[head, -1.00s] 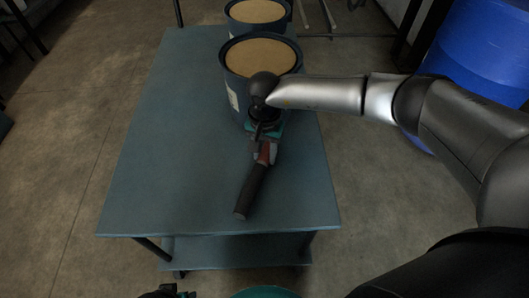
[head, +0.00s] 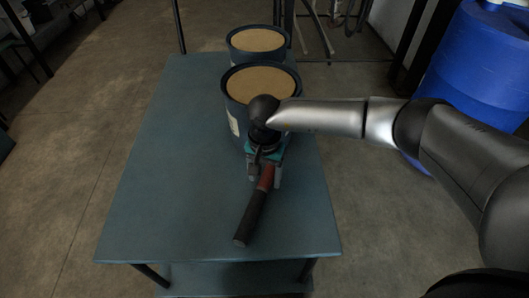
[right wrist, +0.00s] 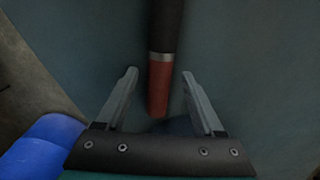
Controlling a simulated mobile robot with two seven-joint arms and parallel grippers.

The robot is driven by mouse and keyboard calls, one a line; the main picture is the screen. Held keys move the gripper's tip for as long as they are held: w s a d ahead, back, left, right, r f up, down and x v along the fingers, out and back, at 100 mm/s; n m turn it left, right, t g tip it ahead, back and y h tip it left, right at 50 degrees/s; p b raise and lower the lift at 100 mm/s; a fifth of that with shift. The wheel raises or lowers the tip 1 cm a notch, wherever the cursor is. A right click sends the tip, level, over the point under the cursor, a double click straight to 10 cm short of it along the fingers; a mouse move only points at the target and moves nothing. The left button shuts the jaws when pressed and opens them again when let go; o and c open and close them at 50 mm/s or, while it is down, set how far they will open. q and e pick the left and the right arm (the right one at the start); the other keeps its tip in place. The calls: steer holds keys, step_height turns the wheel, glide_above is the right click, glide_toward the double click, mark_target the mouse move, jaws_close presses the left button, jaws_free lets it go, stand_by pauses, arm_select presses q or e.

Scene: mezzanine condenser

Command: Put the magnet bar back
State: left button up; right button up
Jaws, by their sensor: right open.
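The magnet bar (head: 251,214), a dark rod with a red end, lies on the blue-grey table (head: 170,190) near its front right part. My right gripper (head: 265,176) is open over the red end, with a finger to each side of it. In the right wrist view the red end of the bar (right wrist: 160,85) lies between the two open fingers (right wrist: 159,76), apart from both. I cannot tell how far the fingertips are above the table. My left gripper is out of view.
Two dark blue drums with tan tops stand in a row at the back of the table, the near drum (head: 236,108) just behind my right gripper and the far drum (head: 232,54) beyond it. A bright blue barrel (head: 475,65) stands on the right. The table's left half is clear.

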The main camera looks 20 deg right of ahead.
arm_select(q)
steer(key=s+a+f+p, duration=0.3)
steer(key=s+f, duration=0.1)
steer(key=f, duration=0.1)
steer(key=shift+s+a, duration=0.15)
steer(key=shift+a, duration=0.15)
arm_select(e)
step_height(320, 180, up, 11)
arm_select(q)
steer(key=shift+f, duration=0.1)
arm_select(e)
steer(key=shift+f, duration=0.15)
